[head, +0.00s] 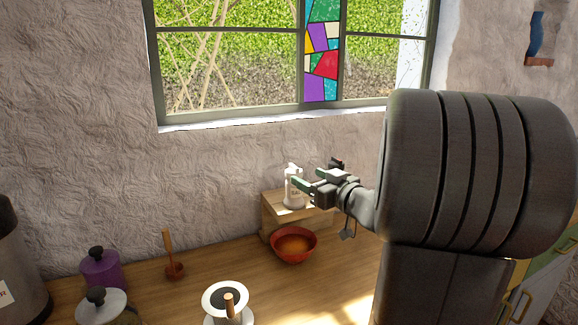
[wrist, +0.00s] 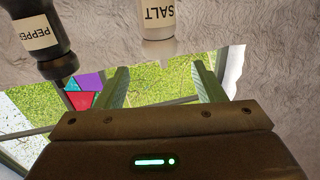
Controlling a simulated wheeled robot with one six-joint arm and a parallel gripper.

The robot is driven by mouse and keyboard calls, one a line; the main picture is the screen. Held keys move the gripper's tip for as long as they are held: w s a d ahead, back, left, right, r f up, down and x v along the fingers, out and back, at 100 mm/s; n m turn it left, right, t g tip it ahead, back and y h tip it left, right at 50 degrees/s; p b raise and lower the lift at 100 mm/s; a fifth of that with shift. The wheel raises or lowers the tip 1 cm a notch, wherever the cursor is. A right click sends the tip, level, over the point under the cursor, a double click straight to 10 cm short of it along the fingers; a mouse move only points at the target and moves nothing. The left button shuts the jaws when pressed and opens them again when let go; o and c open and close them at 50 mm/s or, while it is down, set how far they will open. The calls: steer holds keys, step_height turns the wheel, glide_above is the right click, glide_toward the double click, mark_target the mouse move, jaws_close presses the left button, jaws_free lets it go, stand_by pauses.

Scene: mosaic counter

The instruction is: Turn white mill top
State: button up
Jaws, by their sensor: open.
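The white mill (head: 291,190) stands upright on a small wooden box by the wall. In the wrist view, which looks upside down, the white mill (wrist: 158,18) carries a SALT label, and its pale top points down the picture. My gripper (head: 302,181) is at the mill's upper part in the head view. In the wrist view my gripper's (wrist: 161,72) two green-grey fingers are apart, with the mill top in line with the gap between them. I cannot tell whether the fingers reach around the top. No contact shows.
A black mill labelled PEPPER (wrist: 42,38) stands close beside the white one. The wooden box (head: 275,220) has a red bowl (head: 293,246) in front. A purple pot (head: 101,270), a wooden-handled piece (head: 174,268) and a white round container (head: 225,298) stand further left.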

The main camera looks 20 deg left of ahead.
mark_target(289, 168)
steer(key=p+x, duration=0.2)
steer(key=x, duration=0.7)
steer(key=shift+w+a+f, duration=0.1)
steer(key=shift+a, duration=0.1)
steer(key=shift+c, duration=0.4)
steer(key=c, duration=0.9)
steer(key=shift+f+b, duration=0.15)
steer(key=shift+b, duration=0.2)
